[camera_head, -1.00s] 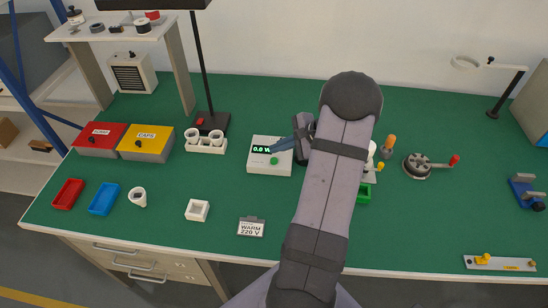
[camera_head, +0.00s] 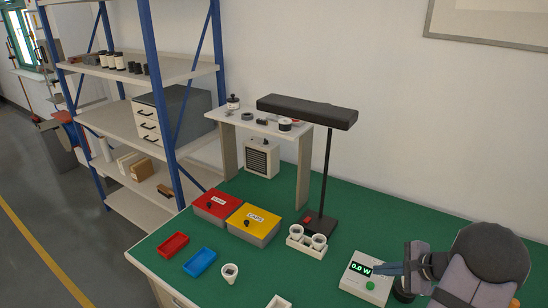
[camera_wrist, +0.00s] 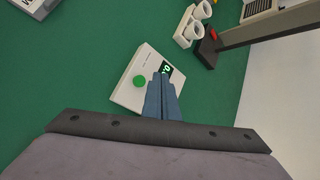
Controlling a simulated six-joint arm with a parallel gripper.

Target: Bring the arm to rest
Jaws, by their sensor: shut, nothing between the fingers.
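My gripper (camera_head: 376,268) is at the lower right in the head view, over the white power meter (camera_head: 362,284) with its green "0.0 W" display and green button. In the wrist view my gripper's blue fingers (camera_wrist: 160,88) are together and empty. Their tips overlap the display of the meter (camera_wrist: 130,94). I cannot tell the exact gap between the tips and the meter.
A black-armed lamp (camera_head: 318,222) stands behind, with a white socket block (camera_head: 296,241) in front of it. Red (camera_head: 212,212) and yellow (camera_head: 250,232) boxes and red (camera_head: 173,245) and blue (camera_head: 199,262) trays are left. A small shelf (camera_head: 228,150) stands at the back.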

